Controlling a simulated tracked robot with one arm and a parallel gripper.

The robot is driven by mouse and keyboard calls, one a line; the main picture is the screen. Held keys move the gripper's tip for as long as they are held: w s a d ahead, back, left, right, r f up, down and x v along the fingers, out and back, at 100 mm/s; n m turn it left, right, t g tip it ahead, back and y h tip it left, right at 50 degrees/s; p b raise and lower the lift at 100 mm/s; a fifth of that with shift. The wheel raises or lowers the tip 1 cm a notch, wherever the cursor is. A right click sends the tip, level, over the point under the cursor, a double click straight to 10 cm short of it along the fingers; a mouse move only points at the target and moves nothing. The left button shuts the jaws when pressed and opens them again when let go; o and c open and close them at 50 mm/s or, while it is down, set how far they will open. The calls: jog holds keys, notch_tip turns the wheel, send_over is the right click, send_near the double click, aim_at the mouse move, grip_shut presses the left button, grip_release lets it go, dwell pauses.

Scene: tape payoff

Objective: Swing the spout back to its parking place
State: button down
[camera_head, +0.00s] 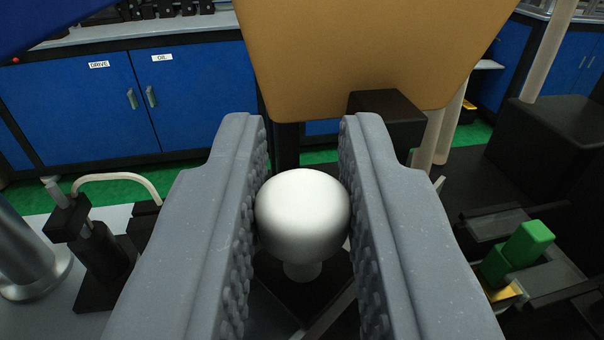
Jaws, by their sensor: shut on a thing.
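My gripper (302,215) fills the middle of the head camera view, its two grey ribbed fingers pointing away from the camera. The fingers are shut on a round white knob (302,214), one on each side of it. A short pale stem shows below the knob, above a dark part. I cannot tell from this view which part is the spout or where its parking place is; what the knob joins to is mostly hidden by the fingers.
A large tan panel (370,50) hangs just beyond the fingertips, with a black block (388,118) at its lower edge. A green block (528,243) stands at right. A black fixture with a cream hose (118,177) and a metal cylinder (25,245) are at left. Blue cabinets (190,95) stand behind.

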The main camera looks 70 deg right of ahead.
jog(key=shift+d+r, duration=0.1)
jog(key=shift+r, duration=0.2)
jog(key=c, duration=1.3)
grip_release()
jog(key=shift+w, duration=0.1)
jog(key=shift+c, duration=0.2)
jog(key=shift+f, duration=0.25)
jog(key=b+v, duration=0.2)
jog(key=v, duration=1.1)
jog(key=shift+a+b, duration=0.35)
jog(key=shift+a, duration=0.05)
